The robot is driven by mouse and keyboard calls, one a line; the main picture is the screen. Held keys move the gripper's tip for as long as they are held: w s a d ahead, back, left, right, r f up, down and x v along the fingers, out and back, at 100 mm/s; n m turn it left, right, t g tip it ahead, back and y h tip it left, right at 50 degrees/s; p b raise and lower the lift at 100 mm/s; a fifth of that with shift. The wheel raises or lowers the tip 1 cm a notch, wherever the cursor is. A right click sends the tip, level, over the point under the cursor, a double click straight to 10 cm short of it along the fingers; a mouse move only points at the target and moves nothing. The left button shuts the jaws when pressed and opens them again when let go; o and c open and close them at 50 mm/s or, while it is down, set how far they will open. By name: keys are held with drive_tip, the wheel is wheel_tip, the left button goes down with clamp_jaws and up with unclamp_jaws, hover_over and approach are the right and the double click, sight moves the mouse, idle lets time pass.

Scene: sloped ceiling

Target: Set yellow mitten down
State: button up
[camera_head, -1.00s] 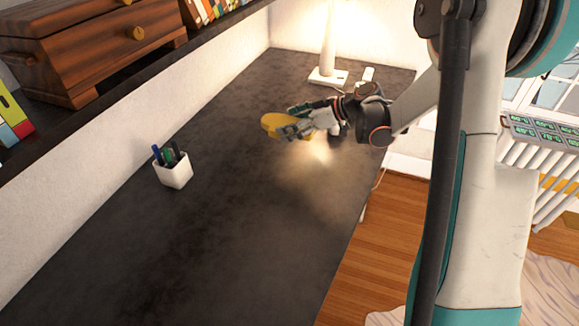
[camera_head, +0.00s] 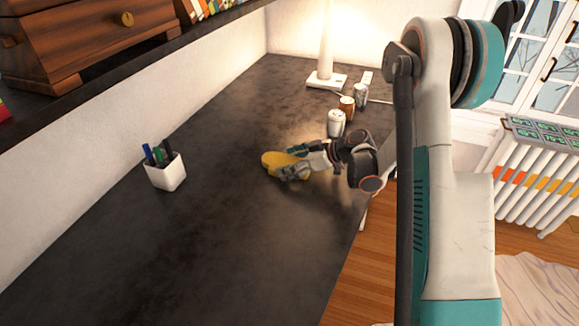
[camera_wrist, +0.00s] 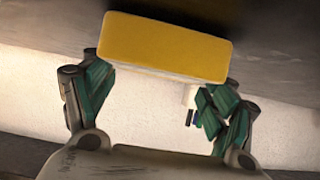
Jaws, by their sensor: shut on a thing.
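The yellow mitten (camera_head: 271,160) is in my gripper (camera_head: 293,161), at the middle of the dark desk (camera_head: 210,235) in the head view. In the wrist view the mitten (camera_wrist: 165,47) shows as a flat yellow block beyond the fingertips (camera_wrist: 155,85). My gripper is shut on it, with a finger on each side. The mitten is low, close to the desk top; I cannot tell whether it touches. The part of it between the fingers is partly hidden in the head view.
A white pen cup (camera_head: 166,173) stands to the left. A white can (camera_head: 336,122), a brown can (camera_head: 346,106) and a grey can (camera_head: 361,93) stand behind my gripper, near the lamp (camera_head: 327,79). The desk's front and middle are clear.

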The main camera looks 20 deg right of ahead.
drive_tip(key=shift+f, duration=0.15)
drive_tip(key=o, duration=1)
drive_tip(key=shift+o, duration=0.2)
drive_tip(key=p+v, duration=0.4)
drive_tip(key=v, duration=0.8)
drive_tip(key=shift+p, duration=0.3)
